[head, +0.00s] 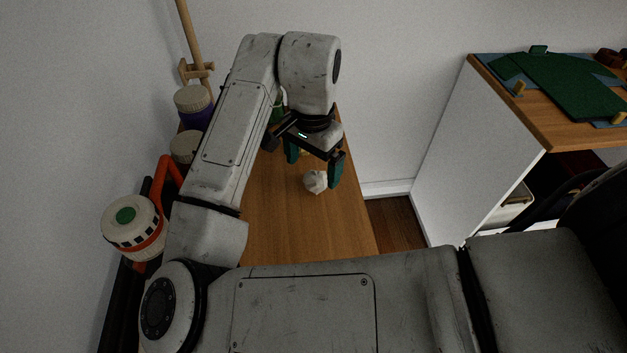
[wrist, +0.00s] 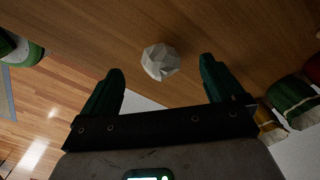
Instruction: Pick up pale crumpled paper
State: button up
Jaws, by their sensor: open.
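The pale crumpled paper (head: 315,182) is a small off-white faceted ball on a narrow wooden surface (head: 300,225). In the wrist view the paper (wrist: 160,61) lies on the wood, a little beyond and between my two teal fingertips. My gripper (head: 314,162) is open and empty above the surface, close to the paper. It also shows in the wrist view (wrist: 160,76), with its fingers spread wide on either side. I see no finger touching the paper.
Jars with green bands stand near the surface's edge, one (wrist: 292,100) at right in the wrist view and a green-white item (wrist: 18,48) at left. A white-sided desk (head: 450,140) stands at right in the head view. A wall is behind.

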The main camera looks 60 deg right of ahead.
aim_at(313, 176)
jog(key=shift+s+f, duration=0.1)
jog(key=shift+f, duration=2.8)
jog(key=shift+c, duration=0.3)
jog(key=c, duration=1)
jog(key=shift+r, duration=0.15)
